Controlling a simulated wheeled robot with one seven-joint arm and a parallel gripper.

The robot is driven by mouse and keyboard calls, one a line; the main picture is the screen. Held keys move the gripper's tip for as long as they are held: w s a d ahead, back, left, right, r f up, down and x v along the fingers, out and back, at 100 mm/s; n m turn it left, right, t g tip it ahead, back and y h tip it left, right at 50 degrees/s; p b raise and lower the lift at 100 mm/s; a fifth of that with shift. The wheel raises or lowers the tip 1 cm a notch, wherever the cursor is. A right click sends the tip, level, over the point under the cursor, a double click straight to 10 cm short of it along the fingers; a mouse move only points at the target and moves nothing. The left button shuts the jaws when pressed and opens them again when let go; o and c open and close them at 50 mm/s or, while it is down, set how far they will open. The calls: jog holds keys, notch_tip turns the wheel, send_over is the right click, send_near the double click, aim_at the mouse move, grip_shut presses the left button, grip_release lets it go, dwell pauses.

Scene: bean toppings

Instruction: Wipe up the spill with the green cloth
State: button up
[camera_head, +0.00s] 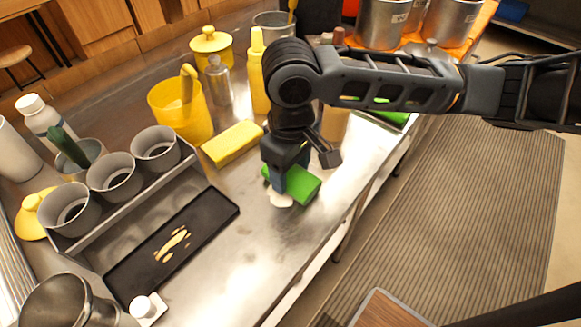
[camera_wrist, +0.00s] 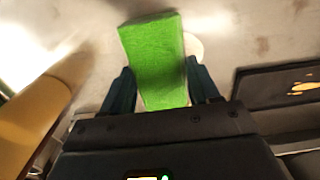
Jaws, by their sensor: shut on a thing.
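The green cloth (camera_head: 307,184) is a thick, block-like piece at the counter surface; it also shows in the wrist view (camera_wrist: 155,55). My gripper (camera_head: 279,184) points down and is shut on the cloth, with one finger on each side of it in the wrist view (camera_wrist: 162,88). A pale, cream-white spill (camera_head: 280,200) lies on the steel counter (camera_head: 235,262) under and beside the cloth. Part of it shows at the cloth's right edge in the wrist view (camera_wrist: 194,46). The rest of the spill is hidden by the cloth and my gripper.
A black tray (camera_head: 213,217) with tan smears lies to the left. A rack of grey cups (camera_head: 117,181) stands behind it. A yellow block (camera_head: 232,142), yellow tub (camera_head: 180,112) and bottles stand behind my gripper. The counter's front edge is close on the right. Counter in front is clear.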

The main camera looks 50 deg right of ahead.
jog(key=shift+f, duration=0.25)
jog(key=shift+a, duration=0.15)
jog(key=shift+a+p, duration=0.65)
jog(key=shift+a, duration=1.7)
jog(key=shift+d, duration=0.1)
jog(key=shift+d+b, duration=0.3)
jog(key=shift+d, duration=2.1)
